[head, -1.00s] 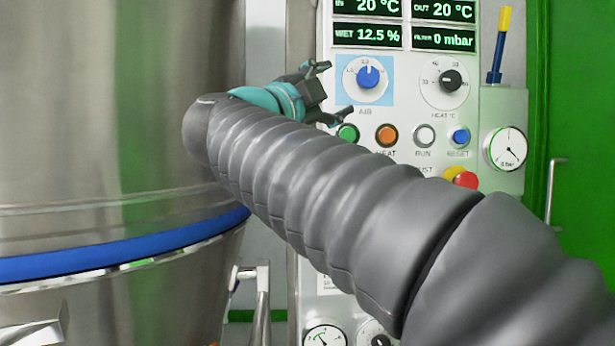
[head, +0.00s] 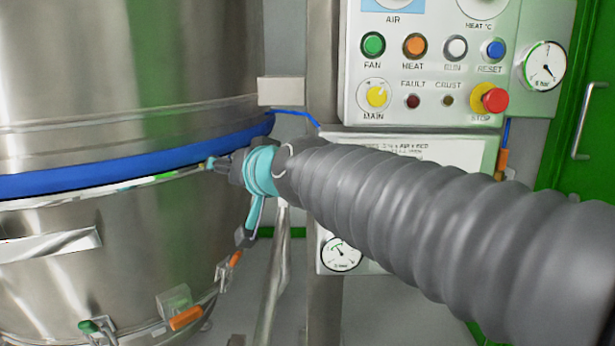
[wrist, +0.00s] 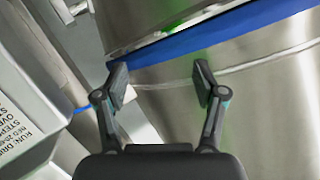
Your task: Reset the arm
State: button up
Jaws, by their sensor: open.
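My arm, in a grey ribbed sleeve, reaches in from the right of the head view. My gripper (head: 215,163) is at its end, beside the steel vessel (head: 120,80) near its blue band (head: 120,173). In the wrist view my gripper (wrist: 160,80) is open, with both fingers apart and nothing between them. The vessel wall (wrist: 250,80) and the blue band (wrist: 200,35) lie beyond the fingertips. I cannot tell from the head view whether a fingertip touches the vessel.
The control panel (head: 430,100) with coloured buttons and a red stop knob (head: 490,99) is behind and above my arm. A pressure gauge (head: 342,253) sits below it. A green door (head: 590,140) is at right.

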jog(key=s+d+f+g+h, duration=0.3)
jog(key=s+d+f, duration=0.3)
jog(key=d+f, duration=0.3)
jog(key=s+d+f+g+h, duration=0.25)
jog(key=s+d+f, duration=0.4)
jog(key=f, duration=0.45)
jog(key=s+d+f+m+h, duration=0.1)
jog(key=s+d+f, duration=0.1)
jog(key=s+d, duration=0.2)
jog(key=s+d+f+m+g+h, duration=0.1)
jog(key=s+d+f+h, duration=0.1)
jog(key=s+d, duration=0.3)
jog(key=d+f, duration=0.1)
jog(key=d, duration=0.2)
jog(key=shift+d+f, duration=0.25)
jog(key=shift+f, duration=0.1)
